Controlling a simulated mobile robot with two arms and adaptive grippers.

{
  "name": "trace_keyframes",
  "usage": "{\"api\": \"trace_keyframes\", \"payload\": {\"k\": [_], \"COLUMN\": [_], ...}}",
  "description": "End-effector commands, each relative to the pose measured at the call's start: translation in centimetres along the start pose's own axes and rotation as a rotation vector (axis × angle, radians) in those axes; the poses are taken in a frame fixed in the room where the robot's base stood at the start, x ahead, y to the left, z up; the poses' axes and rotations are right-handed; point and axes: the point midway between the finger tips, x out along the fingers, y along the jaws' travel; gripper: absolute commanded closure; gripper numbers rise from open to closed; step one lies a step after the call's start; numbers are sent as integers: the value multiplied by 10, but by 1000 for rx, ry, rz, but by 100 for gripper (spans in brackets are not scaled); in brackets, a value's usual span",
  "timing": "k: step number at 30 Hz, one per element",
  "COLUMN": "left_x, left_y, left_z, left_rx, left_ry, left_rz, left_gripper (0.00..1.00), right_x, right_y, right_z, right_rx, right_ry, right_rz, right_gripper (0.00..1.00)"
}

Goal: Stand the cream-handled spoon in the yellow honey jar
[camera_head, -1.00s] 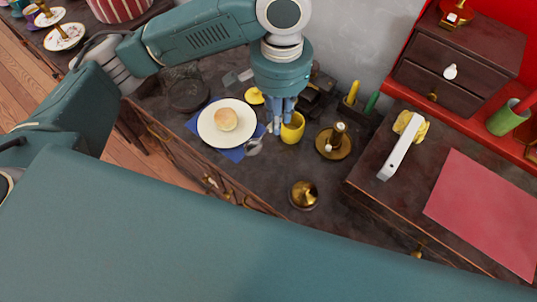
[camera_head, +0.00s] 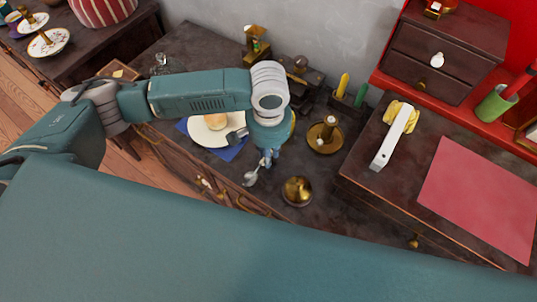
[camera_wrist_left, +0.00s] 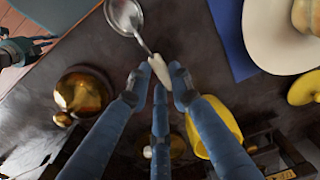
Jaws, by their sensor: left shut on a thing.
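The cream-handled spoon's metal bowl (camera_head: 250,178) shows near the counter's front edge, just left of my left gripper (camera_head: 267,158). In the left wrist view my left gripper (camera_wrist_left: 160,88) is shut on the cream handle (camera_wrist_left: 159,70), with the bowl (camera_wrist_left: 125,15) sticking out beyond the fingertips. The spoon is tilted, not upright. The yellow honey jar (camera_wrist_left: 213,122) stands behind one finger in that view; in the head view my left wrist hides most of it, leaving a yellow sliver (camera_head: 293,122). A dark gripper, apparently my right (camera_wrist_left: 40,45), shows at the wrist view's left edge; its opening is unclear.
A white plate (camera_head: 203,136) with a bun sits on a blue napkin (camera_head: 232,152) left of the gripper. A brass lid-like object (camera_head: 297,190) stands at the front right, and a brass candle holder (camera_head: 325,137) behind it. Dark counter lies bare between these.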

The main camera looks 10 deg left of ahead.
Motion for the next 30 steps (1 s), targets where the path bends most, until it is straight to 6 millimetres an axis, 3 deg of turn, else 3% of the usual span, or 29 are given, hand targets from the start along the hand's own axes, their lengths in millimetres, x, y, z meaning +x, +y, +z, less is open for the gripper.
{"api": "trace_keyframes", "payload": {"k": [3,13,14,16,26,30], "left_x": [13,15,15,15,14,-2], "left_y": [0,0,0,0,0,0], "left_z": [0,0,0,0,0,-1], "left_rx": [0,0,0,0,0,0], "left_ry": [0,0,0,1,2,3], "left_rz": [0,1,1,0,0,1], "left_gripper": [98,98,76,62,61,61], "right_x": [1,-1,0,0,1,0], "right_y": [0,0,0,0,0,-1], "right_z": [-1,-2,-2,-2,-2,-2], "right_rx": [0,0,0,0,0,1], "right_ry": [2,3,3,3,3,3], "right_rz": [0,0,0,0,0,-1], "right_gripper": [68,68,68,68,68,68]}}
